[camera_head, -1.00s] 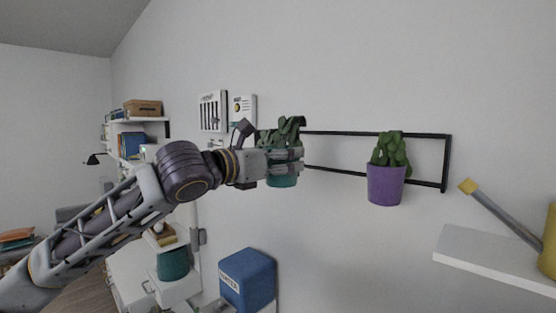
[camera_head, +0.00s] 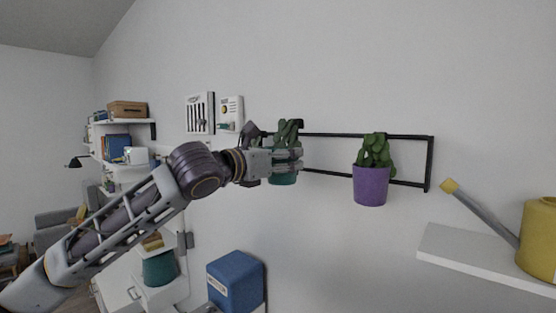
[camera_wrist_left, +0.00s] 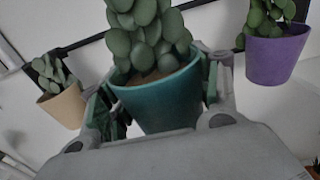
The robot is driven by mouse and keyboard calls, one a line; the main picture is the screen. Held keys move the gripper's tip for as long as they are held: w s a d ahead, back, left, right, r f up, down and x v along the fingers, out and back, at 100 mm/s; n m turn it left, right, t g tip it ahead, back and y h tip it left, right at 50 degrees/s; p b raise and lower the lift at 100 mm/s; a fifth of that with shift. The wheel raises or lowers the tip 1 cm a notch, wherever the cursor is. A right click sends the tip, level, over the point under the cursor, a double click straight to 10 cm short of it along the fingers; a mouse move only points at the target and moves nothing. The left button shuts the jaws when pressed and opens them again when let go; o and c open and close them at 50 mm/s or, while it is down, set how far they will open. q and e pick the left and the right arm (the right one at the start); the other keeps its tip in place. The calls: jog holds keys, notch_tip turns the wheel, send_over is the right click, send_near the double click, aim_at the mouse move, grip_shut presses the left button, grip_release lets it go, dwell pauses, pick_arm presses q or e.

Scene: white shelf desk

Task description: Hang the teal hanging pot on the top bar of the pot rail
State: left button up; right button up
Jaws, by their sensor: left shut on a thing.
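The teal hanging pot (camera_head: 284,179) with a green plant is held in my left gripper (camera_head: 286,161), beside the left part of the black pot rail (camera_head: 340,135). In the left wrist view the teal pot (camera_wrist_left: 162,103) sits upright between the fingers (camera_wrist_left: 160,112), which close on its two sides. The rail's bars (camera_wrist_left: 86,42) pass behind it there. The gripper hides part of the pot and the rail's left end in the head view. I cannot tell whether the pot's hook touches the top bar. My right gripper is not in view.
A purple pot (camera_head: 370,186) hangs on the rail at right; a beige pot (camera_wrist_left: 64,107) shows left in the wrist view. A white shelf (camera_head: 480,258) with a yellow watering can (camera_head: 538,238) stands lower right. A blue box (camera_head: 235,281) is below.

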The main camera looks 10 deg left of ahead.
aim_at(275, 182)
pick_arm(q)
jog(key=w+d+f, duration=0.2)
jog(key=w+d, duration=0.3)
jog(key=w, duration=0.3)
jog(key=shift+d+f+b, duration=0.15)
jog(key=shift+f+b, duration=0.05)
jog(key=shift+b, duration=0.2)
dwell(1.5)
jog(key=o, duration=1.5)
jog(key=shift+o, duration=0.2)
jog(key=shift+f, duration=0.1)
jog(key=shift+s, duration=0.15)
jog(key=shift+v, duration=5.95)
